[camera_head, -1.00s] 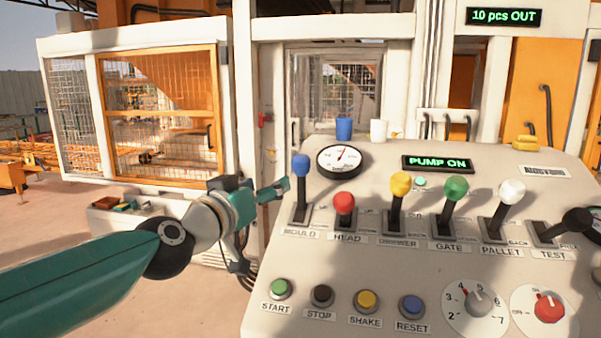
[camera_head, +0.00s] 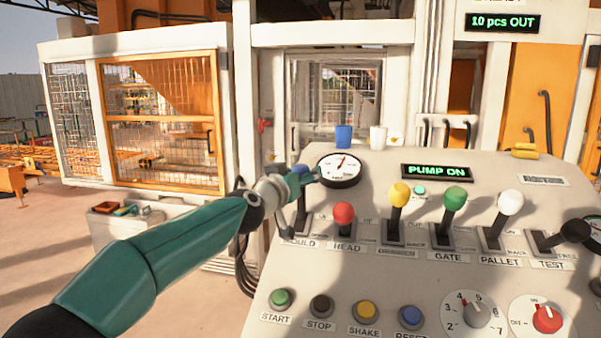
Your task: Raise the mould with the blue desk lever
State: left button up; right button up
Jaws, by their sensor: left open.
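The blue desk lever stands at the left end of the lever row, above the label MOULD. Its dark shaft (camera_head: 301,214) shows, and its blue knob (camera_head: 300,168) is mostly hidden by my left gripper (camera_head: 306,176). The gripper is open and at the knob; I cannot tell whether it touches it or has the knob between its fingers. My left arm reaches in from the lower left. The mould itself cannot be made out. My right gripper is not in view.
A red-knobbed lever (camera_head: 344,214) stands close on the right, then yellow (camera_head: 398,194), green (camera_head: 454,198), white (camera_head: 510,202) and black ones. A pressure gauge (camera_head: 340,170) lies just right of the gripper. Blue (camera_head: 343,136) and white (camera_head: 378,138) cups stand behind. The PUMP ON display (camera_head: 437,171) is lit.

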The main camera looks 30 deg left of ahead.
pick_arm(q)
jog(key=shift+w, duration=0.1)
grip_shut()
dwell(0.3)
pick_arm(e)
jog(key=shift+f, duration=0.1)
